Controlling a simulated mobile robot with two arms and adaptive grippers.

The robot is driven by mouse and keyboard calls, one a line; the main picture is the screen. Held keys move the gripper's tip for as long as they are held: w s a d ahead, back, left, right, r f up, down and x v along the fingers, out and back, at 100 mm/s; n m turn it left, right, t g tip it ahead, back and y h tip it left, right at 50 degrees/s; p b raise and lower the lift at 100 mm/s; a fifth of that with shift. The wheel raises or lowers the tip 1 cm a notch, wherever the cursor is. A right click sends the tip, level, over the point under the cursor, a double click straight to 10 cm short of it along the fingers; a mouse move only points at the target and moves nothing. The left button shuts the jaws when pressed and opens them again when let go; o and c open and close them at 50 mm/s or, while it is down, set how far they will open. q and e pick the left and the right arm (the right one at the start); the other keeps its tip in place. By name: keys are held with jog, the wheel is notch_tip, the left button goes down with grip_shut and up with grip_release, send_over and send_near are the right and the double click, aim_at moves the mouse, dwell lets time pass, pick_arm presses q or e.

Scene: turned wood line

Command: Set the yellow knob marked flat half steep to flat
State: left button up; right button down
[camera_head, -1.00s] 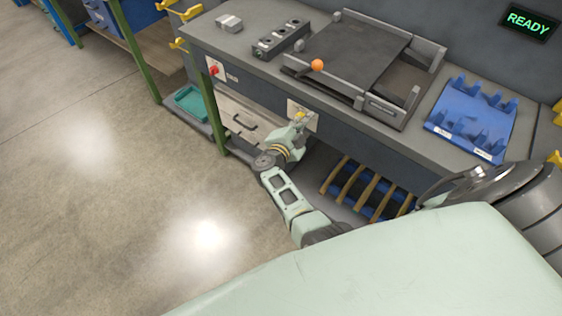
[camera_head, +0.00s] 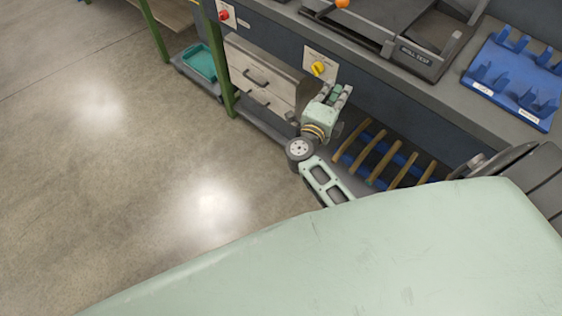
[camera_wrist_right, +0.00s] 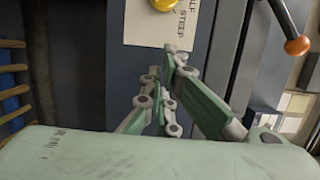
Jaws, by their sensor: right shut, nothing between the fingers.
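The yellow knob (camera_head: 318,68) sits on a pale plate (camera_head: 331,71) on the front face of the bench. In the right wrist view the knob (camera_wrist_right: 163,5) is cut by the top edge, with "STEEP" and part of another word printed beside it. Which mark the knob points at cannot be told. My right gripper (camera_head: 338,90) is just below and to the right of the knob, apart from it. It is shut and empty; its fingers (camera_wrist_right: 163,75) show below the plate in the wrist view. My left gripper is not in view.
Wooden drawers (camera_head: 262,80) stand left of my right arm, and a rack with wooden slats (camera_head: 385,160) lies to its right. A red knob (camera_head: 224,15) is further left. An orange ball-ended lever (camera_wrist_right: 298,46) and a blue holder (camera_head: 515,75) are at the right.

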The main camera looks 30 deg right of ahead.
jog(key=v, duration=0.9)
jog(key=w+a+f+n+t+y+p, duration=0.35)
jog(key=a+f+n+t+y, duration=0.2)
jog(key=a+n+y, duration=0.5)
jog(key=s+a+f+n+g+y+p, duration=0.2)
jog(key=s+f+n, duration=0.3)
jog(key=f, duration=0.3)
jog(key=s+a+f+n+g+y+p, duration=0.2)
jog(key=s+a+f+n, duration=0.1)
jog(key=s+f+n, duration=0.2)
jog(key=shift+a+f+n, duration=0.3)
jog(key=shift+f+n, duration=0.95)
jog(key=shift+f, duration=0.4)
jog(key=shift+s+g, duration=0.15)
jog(key=shift+g, duration=0.1)
